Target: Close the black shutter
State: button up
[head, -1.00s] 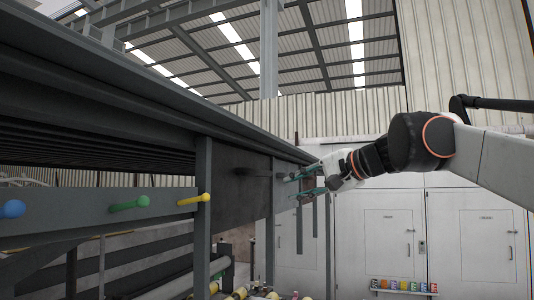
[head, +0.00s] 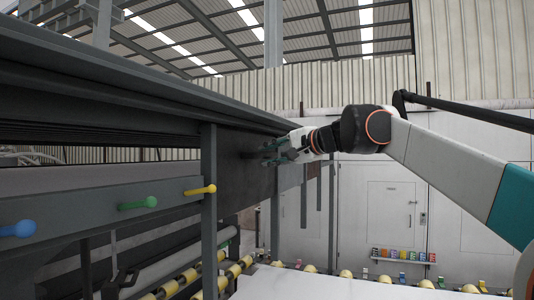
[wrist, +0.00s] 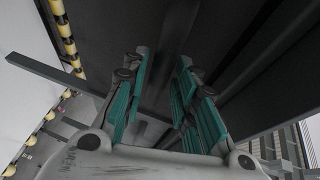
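A dark flat panel (head: 240,165), which looks like the black shutter, hangs under the long grey beam, right of a grey post. I cannot tell how far it is open. My gripper (head: 268,155) reaches in from the right to the panel's far upper part. In the wrist view my gripper (wrist: 158,75) has its teal fingers apart, with dark surface (wrist: 165,35) beyond and between them. No held object shows between the fingers. Whether a finger touches the panel, I cannot tell.
Blue (head: 18,229), green (head: 138,203) and yellow (head: 200,190) knobs stick out from a grey rail at left. A white slab (head: 300,285) lies below, beside yellow rollers (head: 180,282). A small shelf of coloured items (head: 403,256) is on the back wall.

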jog(key=shift+x, duration=1.2)
grip_shut()
jog(key=shift+f, duration=0.15)
notch_tip(320, 180, down, 24)
jog(key=b, duration=1.1)
jog(key=shift+s+f, duration=0.1)
jog(key=shift+f, duration=0.1)
